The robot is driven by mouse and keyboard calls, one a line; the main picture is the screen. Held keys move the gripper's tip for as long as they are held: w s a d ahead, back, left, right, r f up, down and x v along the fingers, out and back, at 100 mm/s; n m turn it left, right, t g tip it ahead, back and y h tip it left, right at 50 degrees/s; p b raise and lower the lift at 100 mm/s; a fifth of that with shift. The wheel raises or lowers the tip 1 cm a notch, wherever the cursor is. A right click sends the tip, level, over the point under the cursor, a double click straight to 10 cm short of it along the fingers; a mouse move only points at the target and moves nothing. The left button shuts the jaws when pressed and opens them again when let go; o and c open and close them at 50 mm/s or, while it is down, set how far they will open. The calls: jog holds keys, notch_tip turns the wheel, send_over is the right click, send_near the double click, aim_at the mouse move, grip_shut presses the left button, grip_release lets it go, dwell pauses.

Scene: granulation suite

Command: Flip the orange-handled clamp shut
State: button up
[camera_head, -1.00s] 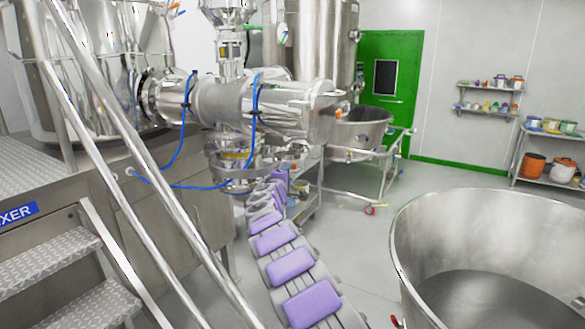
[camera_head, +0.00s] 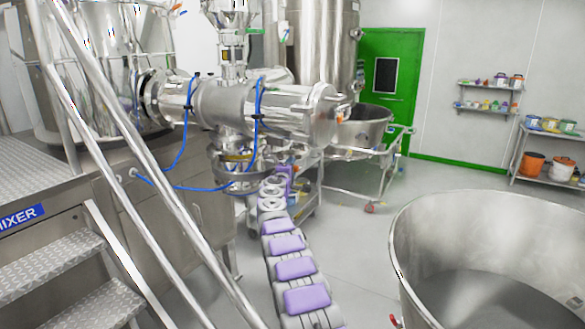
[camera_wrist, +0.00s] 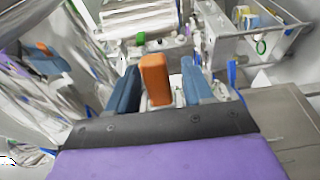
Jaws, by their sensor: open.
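In the wrist view an orange handle (camera_wrist: 155,78) stands between the two blue-grey fingers of my gripper (camera_wrist: 161,66). The gripper is open, with a finger on each side of the handle. A gap shows on the right; on the left the finger is very close, and I cannot tell if it touches. The clamp's body below the handle is mostly hidden by my gripper. In the head view my gripper is at the far end of my purple-padded arm, under the steel mixer housing (camera_head: 225,105), too small to make out.
Blue hoses (camera_head: 160,183) hang around the housing. Steel stair rails (camera_head: 135,170) stand at left. A large open steel vessel (camera_head: 420,230) fills the lower right. A wheeled steel bowl cart (camera_head: 362,135) stands behind. Grey floor is clear between cart and vessel.

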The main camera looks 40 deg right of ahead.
jog(key=shift+a+r, duration=0.2)
jog(key=shift+r, duration=0.05)
jog(key=shift+d+f, duration=0.2)
jog(key=shift+d, duration=0.15)
jog(key=shift+d+f, duration=0.1)
jog(key=shift+d, duration=0.2)
jog(key=shift+c, duration=1)
jog(key=shift+a, duration=0.25)
jog(key=c, duration=0.5)
jog(key=shift+w+a, duration=0.1)
grip_shut()
